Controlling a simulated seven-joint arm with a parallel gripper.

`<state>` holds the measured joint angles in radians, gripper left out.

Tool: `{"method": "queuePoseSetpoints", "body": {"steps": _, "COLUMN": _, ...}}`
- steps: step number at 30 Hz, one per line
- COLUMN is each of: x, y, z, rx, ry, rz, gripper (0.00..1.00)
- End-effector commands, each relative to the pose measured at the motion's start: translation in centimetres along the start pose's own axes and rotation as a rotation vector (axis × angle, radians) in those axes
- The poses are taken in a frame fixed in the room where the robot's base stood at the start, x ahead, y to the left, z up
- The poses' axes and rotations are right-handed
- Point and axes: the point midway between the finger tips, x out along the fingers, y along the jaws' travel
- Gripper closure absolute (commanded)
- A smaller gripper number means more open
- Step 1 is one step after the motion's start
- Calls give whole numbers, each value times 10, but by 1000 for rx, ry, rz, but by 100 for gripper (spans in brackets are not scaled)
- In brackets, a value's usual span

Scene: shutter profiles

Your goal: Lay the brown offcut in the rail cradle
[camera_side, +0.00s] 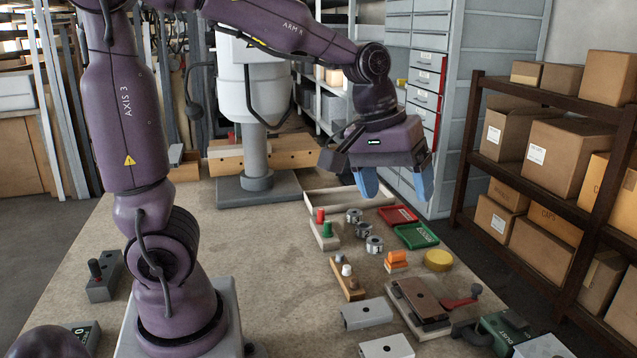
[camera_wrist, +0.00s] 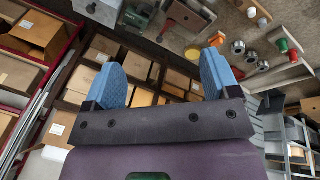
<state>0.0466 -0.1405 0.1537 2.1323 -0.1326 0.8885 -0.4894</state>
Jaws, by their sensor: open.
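A flat brown piece (camera_side: 424,297), which looks like the brown offcut, lies on a low grey fixture (camera_side: 433,331) with a red lever at the front right of the bench. It also shows at the top of the wrist view (camera_wrist: 189,15). I cannot tell for certain which part is the rail cradle; two pale grey blocks with holes, one behind (camera_side: 368,313) and one in front (camera_side: 387,347), stand left of the fixture. My gripper (camera_side: 396,186) is high above the back of the bench, well apart from the brown piece. Its blue fingers (camera_wrist: 166,76) are spread and empty.
Several metal rolls (camera_side: 362,230), red (camera_side: 398,216) and green (camera_side: 416,236) trays, orange blocks (camera_side: 397,259) and a yellow disc (camera_side: 438,260) crowd the bench's right side. A wooden peg strip (camera_side: 347,279) lies left of them. The middle of the bench is clear. Shelves of boxes (camera_side: 560,150) stand at right.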

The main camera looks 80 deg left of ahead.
Motion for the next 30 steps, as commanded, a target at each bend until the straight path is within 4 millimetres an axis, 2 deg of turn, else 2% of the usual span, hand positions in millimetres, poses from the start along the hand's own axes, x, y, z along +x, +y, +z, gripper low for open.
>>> {"method": "queuePoseSetpoints", "body": {"steps": 1, "x": -16, "y": -6, "z": 16, "rx": 97, "ry": 33, "rz": 20, "gripper": 19}}
{"method": "queuePoseSetpoints", "body": {"steps": 4, "x": -35, "y": -18, "z": 45, "rx": 292, "ry": 95, "rz": 30, "gripper": 19}}
{"method": "queuePoseSetpoints", "body": {"steps": 9, "x": -49, "y": -39, "z": 81, "rx": 549, "ry": 187, "rz": 10, "gripper": 19}}
{"method": "queuePoseSetpoints", "body": {"steps": 12, "x": -51, "y": -47, "z": 92, "rx": 638, "ry": 221, "rz": -7, "gripper": 19}}
{"method": "queuePoseSetpoints", "body": {"steps": 17, "x": -51, "y": -52, "z": 98, "rx": 691, "ry": 240, "rz": -19, "gripper": 19}}
{"method": "queuePoseSetpoints", "body": {"steps": 30, "x": -51, "y": -51, "z": 98, "rx": 689, "ry": 240, "rz": -18, "gripper": 19}}
